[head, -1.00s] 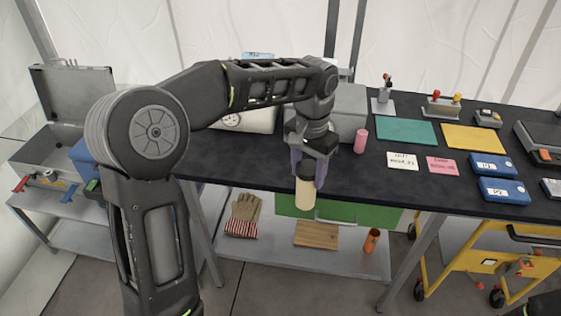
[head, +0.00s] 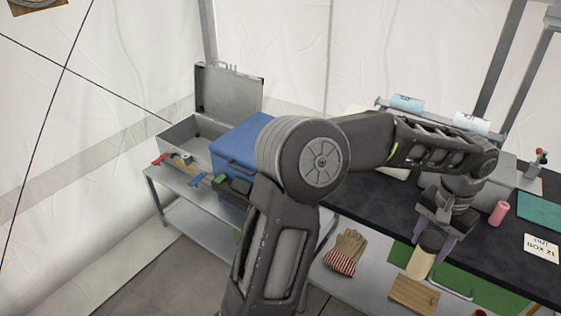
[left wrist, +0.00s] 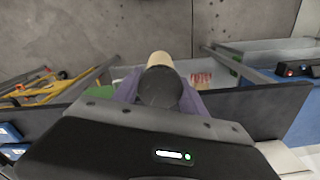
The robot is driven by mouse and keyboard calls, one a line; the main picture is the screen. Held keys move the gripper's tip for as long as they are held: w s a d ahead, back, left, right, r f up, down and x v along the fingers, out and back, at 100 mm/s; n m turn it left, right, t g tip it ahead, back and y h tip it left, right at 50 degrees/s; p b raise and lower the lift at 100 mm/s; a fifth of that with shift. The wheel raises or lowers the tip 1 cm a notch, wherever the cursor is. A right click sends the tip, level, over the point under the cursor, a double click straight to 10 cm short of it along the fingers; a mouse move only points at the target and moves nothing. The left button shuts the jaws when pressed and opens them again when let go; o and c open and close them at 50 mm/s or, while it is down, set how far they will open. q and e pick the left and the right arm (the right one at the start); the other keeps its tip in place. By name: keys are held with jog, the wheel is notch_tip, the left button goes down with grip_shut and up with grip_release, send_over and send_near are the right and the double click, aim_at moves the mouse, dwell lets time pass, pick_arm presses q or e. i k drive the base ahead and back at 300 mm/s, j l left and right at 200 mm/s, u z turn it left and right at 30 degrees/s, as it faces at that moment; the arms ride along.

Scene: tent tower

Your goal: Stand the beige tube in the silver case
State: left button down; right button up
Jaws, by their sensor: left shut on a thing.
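The beige tube (head: 421,263) has a dark cap and hangs upright in front of the dark table's edge. My left gripper (head: 434,240) is shut on its capped upper end, with a purple finger on each side. In the left wrist view the tube (left wrist: 160,62) points away from the camera between the fingers. The silver case (head: 180,135) stands open at the left of the head view, its lid raised at the back. The part of its inside that I can see looks empty. The gripper is far to the right of the case. My right gripper is not in view.
A blue box (head: 241,148) stands right beside the case on a low metal bench (head: 180,184). Small tools lie along the bench's front. Striped gloves (head: 345,252) and a wooden board (head: 413,295) lie on the shelf below the dark table (head: 380,205). A pink cylinder (head: 499,213) stands on the table.

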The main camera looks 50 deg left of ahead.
aim_at(195, 153)
jog(key=k+j, duration=0.1)
jog(key=j, duration=5.6)
